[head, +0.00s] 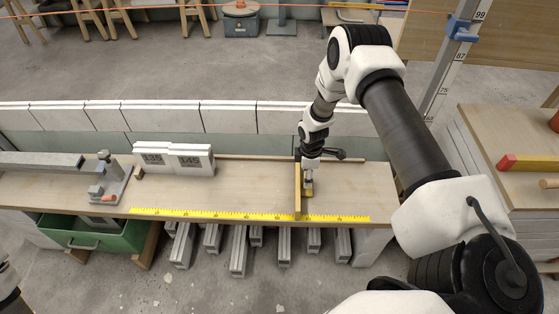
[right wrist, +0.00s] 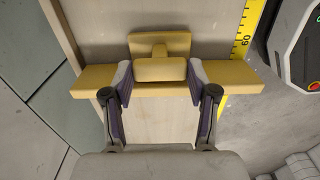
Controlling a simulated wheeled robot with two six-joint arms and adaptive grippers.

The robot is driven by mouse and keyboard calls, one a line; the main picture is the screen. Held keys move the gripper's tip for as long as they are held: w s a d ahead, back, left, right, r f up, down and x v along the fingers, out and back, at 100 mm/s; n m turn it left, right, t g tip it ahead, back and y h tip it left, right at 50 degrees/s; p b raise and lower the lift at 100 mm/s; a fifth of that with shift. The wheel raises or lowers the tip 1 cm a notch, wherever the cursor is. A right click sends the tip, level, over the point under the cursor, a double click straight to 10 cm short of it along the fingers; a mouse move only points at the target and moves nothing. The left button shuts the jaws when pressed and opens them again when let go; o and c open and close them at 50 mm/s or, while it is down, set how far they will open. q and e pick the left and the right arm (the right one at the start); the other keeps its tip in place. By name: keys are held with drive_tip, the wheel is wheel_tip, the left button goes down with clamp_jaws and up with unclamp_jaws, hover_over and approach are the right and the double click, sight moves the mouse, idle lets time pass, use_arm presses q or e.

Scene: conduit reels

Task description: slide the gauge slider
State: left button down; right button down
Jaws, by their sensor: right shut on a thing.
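The gauge slider, a yellow wooden bar (head: 297,190) with a raised grip block, lies across the bench board. In the right wrist view its grip block (right wrist: 160,70) sits between my right fingers, and the bar reaches out to both sides. My right gripper (head: 308,183) points down and is shut on the grip block. It also shows in the right wrist view (right wrist: 160,82). A yellow measuring tape (head: 230,215) runs along the board's front edge; a 60 mark shows beside the bar's right end in the wrist view. My left gripper is not in view.
White numbered blocks (head: 178,158) stand at the board's back, left of the slider. A grey clamp-like stand (head: 103,182) is further left, above a green bin (head: 95,240). Board between blocks and slider is clear. An upright scale with a blue clamp (head: 460,28) stands right.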

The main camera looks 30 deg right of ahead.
drive_tip(key=s+d, duration=0.2)
drive_tip(key=d, duration=0.1)
drive_tip(key=s+d+p, duration=0.1)
drive_tip(key=s+d, duration=0.1)
drive_tip(key=d, duration=0.2)
drive_tip(key=s+d, duration=0.3)
drive_tip(key=shift+s+d+p, duration=0.1)
drive_tip(key=shift+d+p, duration=0.05)
drive_tip(key=shift+p, duration=0.25)
drive_tip(key=s+d, duration=0.2)
drive_tip(key=d, duration=0.1)
drive_tip(key=s+d, duration=0.2)
drive_tip(key=d, duration=0.1)
drive_tip(key=s+d, duration=0.2)
drive_tip(key=d, duration=0.2)
drive_tip(key=shift+s+d, duration=0.1)
drive_tip(key=shift+s, duration=0.3)
drive_tip(key=shift+c, duration=2)
unclamp_jaws()
drive_tip(key=shift+o, duration=0.4)
drive_tip(key=shift+s+d, duration=0.15)
drive_tip(key=shift+d, duration=0.05)
